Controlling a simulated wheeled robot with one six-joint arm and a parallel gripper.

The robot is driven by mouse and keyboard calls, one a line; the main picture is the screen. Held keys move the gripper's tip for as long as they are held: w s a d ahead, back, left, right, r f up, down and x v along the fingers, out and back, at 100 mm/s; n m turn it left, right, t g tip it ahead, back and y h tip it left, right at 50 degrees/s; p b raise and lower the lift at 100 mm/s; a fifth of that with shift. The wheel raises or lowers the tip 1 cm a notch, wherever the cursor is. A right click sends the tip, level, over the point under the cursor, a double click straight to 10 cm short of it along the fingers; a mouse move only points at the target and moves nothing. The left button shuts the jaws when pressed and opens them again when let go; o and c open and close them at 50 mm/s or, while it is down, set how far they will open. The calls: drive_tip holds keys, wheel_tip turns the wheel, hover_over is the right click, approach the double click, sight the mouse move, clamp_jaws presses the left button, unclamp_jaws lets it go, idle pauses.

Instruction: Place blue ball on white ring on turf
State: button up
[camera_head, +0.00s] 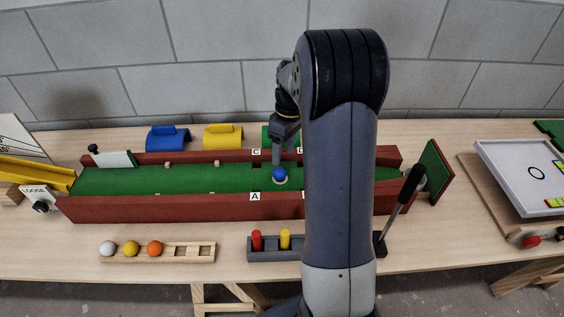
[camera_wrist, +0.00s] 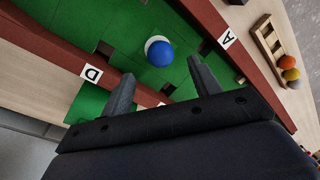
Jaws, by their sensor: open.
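The blue ball (camera_head: 279,174) rests on the green turf (camera_head: 130,181) inside the red-walled lane. The white ring (camera_head: 280,182) shows as a pale rim around the ball's lower side. In the wrist view the ball (camera_wrist: 160,53) sits over the ring (camera_wrist: 150,44), whose edge shows at the upper left. My gripper (camera_wrist: 160,85) is open, and its two fingers stand apart just short of the ball, with nothing between them. In the head view my arm hides part of the lane, and the gripper is above and beside the ball.
Red walls (camera_head: 170,208) bound the lane, with letter tags A (camera_head: 255,197) and C (camera_head: 256,152). A wooden rack (camera_head: 190,252) with white, yellow and orange balls stands in front. A grey holder (camera_head: 262,255) holds red and yellow pegs. A black-handled lever (camera_head: 402,200) stands at right.

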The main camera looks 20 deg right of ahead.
drive_tip(key=r, duration=0.5)
drive_tip(key=shift+w+d+r, duration=0.1)
drive_tip(key=shift+w+d, duration=0.15)
drive_tip(key=shift+d, duration=0.15)
drive_tip(key=shift+p, duration=0.3)
